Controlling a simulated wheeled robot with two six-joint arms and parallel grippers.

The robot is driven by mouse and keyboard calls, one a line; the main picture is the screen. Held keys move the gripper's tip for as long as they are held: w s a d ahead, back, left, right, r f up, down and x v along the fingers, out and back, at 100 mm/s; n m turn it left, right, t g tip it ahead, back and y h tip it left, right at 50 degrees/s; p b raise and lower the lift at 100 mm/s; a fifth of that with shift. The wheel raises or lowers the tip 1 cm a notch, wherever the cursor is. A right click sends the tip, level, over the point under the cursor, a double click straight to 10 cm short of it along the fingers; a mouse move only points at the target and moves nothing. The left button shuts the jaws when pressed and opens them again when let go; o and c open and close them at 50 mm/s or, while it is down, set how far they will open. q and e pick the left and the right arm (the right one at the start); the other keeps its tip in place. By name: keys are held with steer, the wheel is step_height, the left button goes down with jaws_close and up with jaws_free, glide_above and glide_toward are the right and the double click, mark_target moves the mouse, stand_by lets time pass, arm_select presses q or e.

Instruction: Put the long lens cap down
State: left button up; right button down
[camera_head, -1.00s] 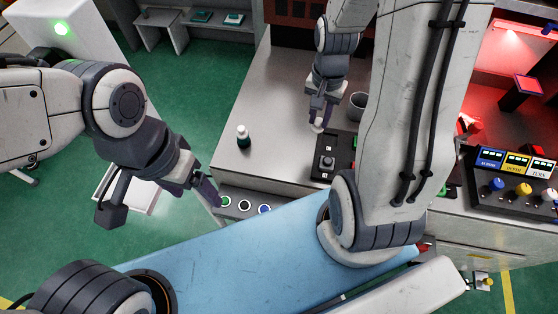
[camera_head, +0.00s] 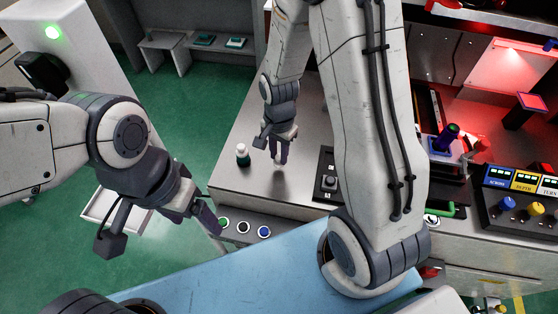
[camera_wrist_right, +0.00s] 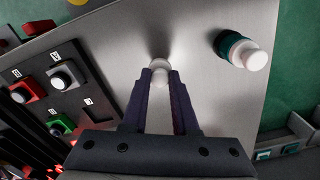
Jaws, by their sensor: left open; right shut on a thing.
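My right gripper (camera_head: 280,163) points down over the grey tabletop, to the left of the black numbered panel. In the right wrist view its fingers (camera_wrist_right: 161,80) are shut on a small white rounded piece, which I take to be the long lens cap (camera_wrist_right: 160,65). The fingers hide most of it. Dark shadows meet close by the piece, so it is at or just above the tabletop; I cannot tell if it touches. My left gripper (camera_head: 207,216) is open and empty beside the table's front left edge.
A dark green bottle with a white top (camera_head: 243,156) stands just left of my right gripper; it also shows in the wrist view (camera_wrist_right: 236,46). Bare tabletop (camera_head: 240,185) lies in front.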

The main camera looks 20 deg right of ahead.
mark_target(279, 157)
steer(key=shift+f, duration=1.65)
steer(key=shift+f, duration=0.15)
steer(key=c, duration=0.7)
jaws_free()
